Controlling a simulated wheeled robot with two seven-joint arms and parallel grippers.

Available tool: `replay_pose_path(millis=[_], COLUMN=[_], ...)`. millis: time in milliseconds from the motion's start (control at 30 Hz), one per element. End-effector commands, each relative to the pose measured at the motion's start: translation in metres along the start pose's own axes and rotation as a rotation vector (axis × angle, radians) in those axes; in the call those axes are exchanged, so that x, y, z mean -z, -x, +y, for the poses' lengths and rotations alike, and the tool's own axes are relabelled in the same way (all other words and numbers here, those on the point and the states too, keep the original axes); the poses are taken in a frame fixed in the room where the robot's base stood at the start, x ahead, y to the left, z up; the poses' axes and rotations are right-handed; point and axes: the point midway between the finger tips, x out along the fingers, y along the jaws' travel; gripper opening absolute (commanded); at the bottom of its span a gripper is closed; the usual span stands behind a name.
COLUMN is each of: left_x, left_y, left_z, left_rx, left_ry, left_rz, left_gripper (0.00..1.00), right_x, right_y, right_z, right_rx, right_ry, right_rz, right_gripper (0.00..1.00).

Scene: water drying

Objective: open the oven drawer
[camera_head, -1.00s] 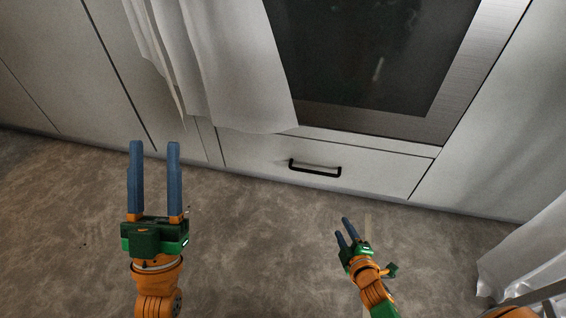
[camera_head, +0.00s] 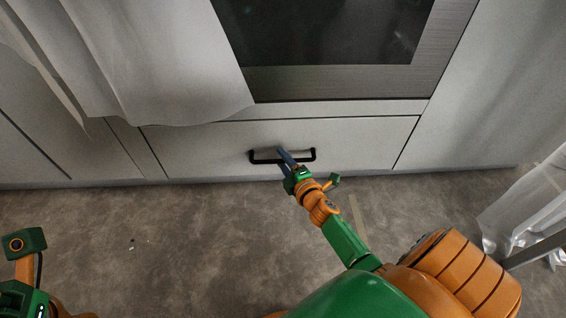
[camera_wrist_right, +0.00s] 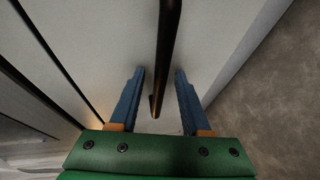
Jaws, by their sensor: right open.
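The oven drawer (camera_head: 200,146) is a pale panel below the dark-glass oven (camera_head: 325,35), and it is closed. Its black bar handle (camera_head: 265,156) is near the middle of the panel. My right gripper (camera_head: 282,155) is at the handle, its blue fingers overlapping it in the head view. In the right wrist view the handle (camera_wrist_right: 168,45) runs between the two open fingers of the right gripper (camera_wrist_right: 158,88), with gaps on both sides. Part of my left arm shows at the lower left of the head view, but its fingertips are out of frame.
A white cloth (camera_head: 170,60) hangs over the cabinet front at the left, down to the drawer's upper left. A translucent sheet (camera_head: 525,215) is at the right edge. The brown floor (camera_head: 180,235) before the drawer is mostly clear.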

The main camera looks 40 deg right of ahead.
Motion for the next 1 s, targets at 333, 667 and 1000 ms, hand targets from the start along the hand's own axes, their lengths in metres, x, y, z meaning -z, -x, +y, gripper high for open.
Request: replay_pose_path(millis=[333,667,1000], left_x=[-0.0003,-0.0001,-0.0003], left_y=[-0.0003,-0.0003,-0.0002], left_z=[0.0000,0.0001,0.0001], left_rx=[0.000,0.000,0.000], left_ry=[0.000,0.001,0.001], left_rz=[-0.001,-0.001,-0.002], left_gripper=[0.50,0.50,0.50], right_x=[0.0002,0.0002,0.0003], right_y=[0.0006,0.0006,0.0006], right_z=[0.0000,-0.0001,0.0000], right_rx=[0.001,0.001,0.001], right_ry=[0.000,-0.001,-0.001], right_rz=[0.000,0.000,0.000], right_gripper=[0.00,0.00,0.00])
